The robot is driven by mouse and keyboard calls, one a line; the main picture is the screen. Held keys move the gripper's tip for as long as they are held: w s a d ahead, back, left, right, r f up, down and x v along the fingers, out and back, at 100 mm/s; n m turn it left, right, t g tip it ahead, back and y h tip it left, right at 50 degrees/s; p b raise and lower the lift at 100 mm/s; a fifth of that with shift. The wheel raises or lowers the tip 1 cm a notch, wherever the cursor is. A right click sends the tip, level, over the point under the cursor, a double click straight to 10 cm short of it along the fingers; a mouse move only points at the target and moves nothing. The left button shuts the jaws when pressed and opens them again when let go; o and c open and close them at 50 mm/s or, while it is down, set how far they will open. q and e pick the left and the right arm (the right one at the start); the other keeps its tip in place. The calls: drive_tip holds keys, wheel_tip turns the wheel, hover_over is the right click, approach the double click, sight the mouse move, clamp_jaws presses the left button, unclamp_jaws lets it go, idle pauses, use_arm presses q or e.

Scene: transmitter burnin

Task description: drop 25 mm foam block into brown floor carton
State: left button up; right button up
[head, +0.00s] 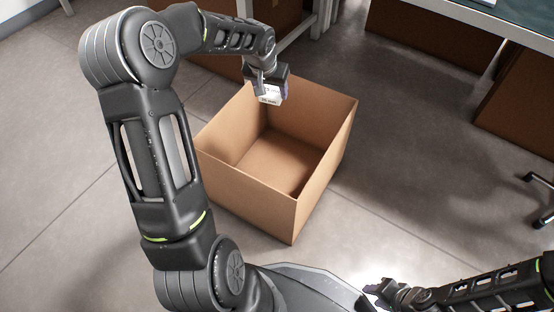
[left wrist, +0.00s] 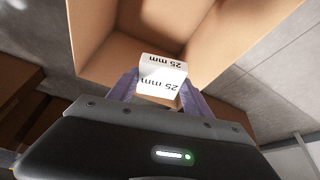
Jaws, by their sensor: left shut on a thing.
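The white foam block (left wrist: 163,76), marked "25 mm", is held between the two fingers of my left gripper (left wrist: 158,92) in the left wrist view. In the head view the left gripper (head: 268,88) is over the back part of the open brown carton (head: 270,187), with the block (head: 270,94) at its tips. The carton stands on the floor, and its visible inside looks empty. My right gripper (head: 375,290) is at the bottom right of the head view, away from the carton. Its fingers are too unclear to judge.
A table (head: 500,22) with a dark top is at the upper right, with brown boxes (head: 520,100) under it. A chair base (head: 541,200) stands at the right edge. Grey floor (head: 410,150) is clear right of the carton.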

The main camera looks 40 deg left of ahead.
use_arm(q)
wheel_tip(320, 180, down, 4)
drive_tip(key=b, duration=0.3)
drive_tip(key=shift+f, duration=0.1)
drive_tip(key=shift+f+b, duration=0.5)
drive_tip(key=shift+f, duration=0.2)
drive_tip(key=o, duration=1.4)
drive_tip(key=shift+c, duration=0.2)
drive_tip(key=p+v, duration=0.3)
drive_tip(key=v, duration=0.4)
drive_tip(key=shift+r, duration=0.2)
drive_tip(key=shift+s+r, duration=0.15)
drive_tip(key=shift+r, duration=0.1)
